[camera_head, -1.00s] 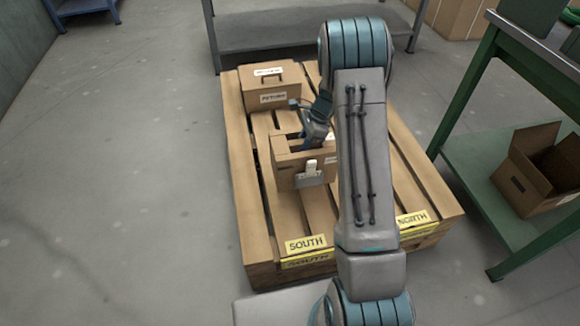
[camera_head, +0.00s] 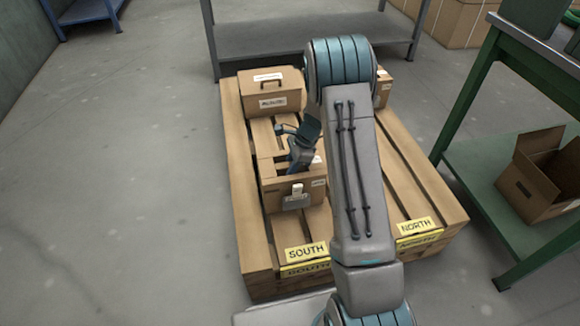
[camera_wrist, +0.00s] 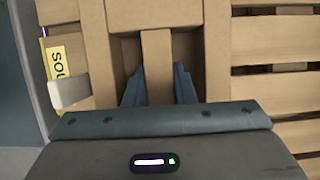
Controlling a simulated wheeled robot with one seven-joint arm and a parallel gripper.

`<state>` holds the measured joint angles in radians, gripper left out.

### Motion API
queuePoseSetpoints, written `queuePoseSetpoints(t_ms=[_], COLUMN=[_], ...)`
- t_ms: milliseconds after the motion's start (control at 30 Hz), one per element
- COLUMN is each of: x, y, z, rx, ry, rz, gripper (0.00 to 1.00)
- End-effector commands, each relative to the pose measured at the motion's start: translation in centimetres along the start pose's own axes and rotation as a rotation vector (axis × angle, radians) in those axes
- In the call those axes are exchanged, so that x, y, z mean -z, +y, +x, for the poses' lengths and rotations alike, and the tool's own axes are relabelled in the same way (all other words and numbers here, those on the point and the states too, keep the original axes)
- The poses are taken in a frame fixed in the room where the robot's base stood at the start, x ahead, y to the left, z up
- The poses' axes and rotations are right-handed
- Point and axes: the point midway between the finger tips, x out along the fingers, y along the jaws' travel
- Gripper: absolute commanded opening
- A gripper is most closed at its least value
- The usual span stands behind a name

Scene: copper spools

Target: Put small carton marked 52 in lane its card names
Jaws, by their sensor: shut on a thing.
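A small open-topped brown carton (camera_head: 272,194) is in the head view, over the left lane of the wooden pallet (camera_head: 237,190), behind the yellow SOUTH card (camera_head: 306,252). A white tag and a grey label are on its front; I cannot read a 52. My gripper (camera_head: 297,168) reaches into it from above. In the wrist view the fingers (camera_wrist: 158,88) are shut on the carton's middle strip (camera_wrist: 157,60). I cannot tell whether the carton rests on the slats. The yellow NORTH card (camera_head: 414,225) marks the right lane.
A closed carton with a handle (camera_head: 270,95) stands at the pallet's back left. Another carton (camera_head: 383,88) shows partly behind my arm. A green bench (camera_head: 480,170) with an open box (camera_head: 540,180) is at right, a grey shelf (camera_head: 270,32) behind. The right lane's front looks clear.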

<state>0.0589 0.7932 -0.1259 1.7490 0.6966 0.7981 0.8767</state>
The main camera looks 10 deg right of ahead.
Motion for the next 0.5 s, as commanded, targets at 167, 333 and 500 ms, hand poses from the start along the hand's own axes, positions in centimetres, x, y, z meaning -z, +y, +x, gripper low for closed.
queuePoseSetpoints(t_ms=[167,333,500], x=[0.13,0.10,0.08], y=[0.01,0.01,0.01], z=[0.28,0.23,0.18], rx=[0.000,0.000,0.000], ry=[0.000,0.000,0.000], rz=[0.000,0.000,0.000], gripper=[0.26,0.45,0.45])
